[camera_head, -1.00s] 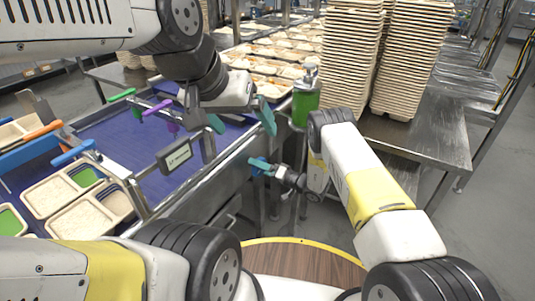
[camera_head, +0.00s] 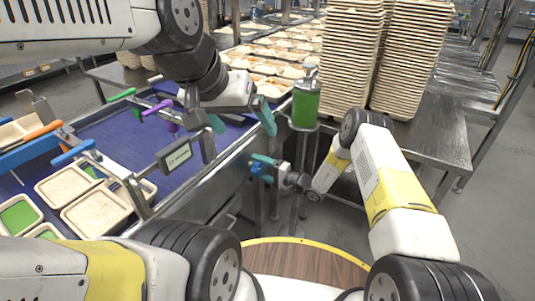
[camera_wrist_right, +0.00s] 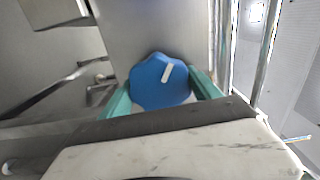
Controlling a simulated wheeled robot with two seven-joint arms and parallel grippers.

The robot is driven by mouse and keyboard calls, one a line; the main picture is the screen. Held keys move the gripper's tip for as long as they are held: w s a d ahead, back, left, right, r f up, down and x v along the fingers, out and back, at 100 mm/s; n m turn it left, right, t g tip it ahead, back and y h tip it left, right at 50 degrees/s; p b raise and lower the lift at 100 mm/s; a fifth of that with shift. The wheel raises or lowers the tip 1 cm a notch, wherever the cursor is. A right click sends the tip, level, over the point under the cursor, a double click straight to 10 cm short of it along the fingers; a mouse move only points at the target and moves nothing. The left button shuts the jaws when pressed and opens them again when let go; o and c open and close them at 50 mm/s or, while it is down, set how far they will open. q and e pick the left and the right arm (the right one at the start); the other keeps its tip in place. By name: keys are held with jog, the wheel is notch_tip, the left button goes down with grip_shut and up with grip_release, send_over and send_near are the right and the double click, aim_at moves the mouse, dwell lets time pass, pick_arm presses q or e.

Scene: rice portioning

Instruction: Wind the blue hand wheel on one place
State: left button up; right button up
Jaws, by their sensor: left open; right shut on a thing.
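The blue hand wheel (camera_wrist_right: 158,84) has a lobed rim and a white mark at its upper right in the right wrist view. In the head view the wheel (camera_head: 259,169) shows as a small blue patch on the side of the conveyor frame. My right gripper (camera_head: 262,167) is shut on the wheel, with one teal finger at each side of it; the fingers also show in the right wrist view (camera_wrist_right: 160,95). My left gripper (camera_head: 240,120) is open and empty above the conveyor's near edge.
The blue conveyor belt (camera_head: 125,150) carries rice trays (camera_head: 67,187) at the left.

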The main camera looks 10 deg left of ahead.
jog(key=m, duration=1.4)
jog(key=shift+f+m, duration=0.1)
jog(key=shift+m, duration=0.3)
jog(key=m, duration=1)
jog(key=shift+s+m, duration=0.1)
jog(key=shift+m, duration=2.2)
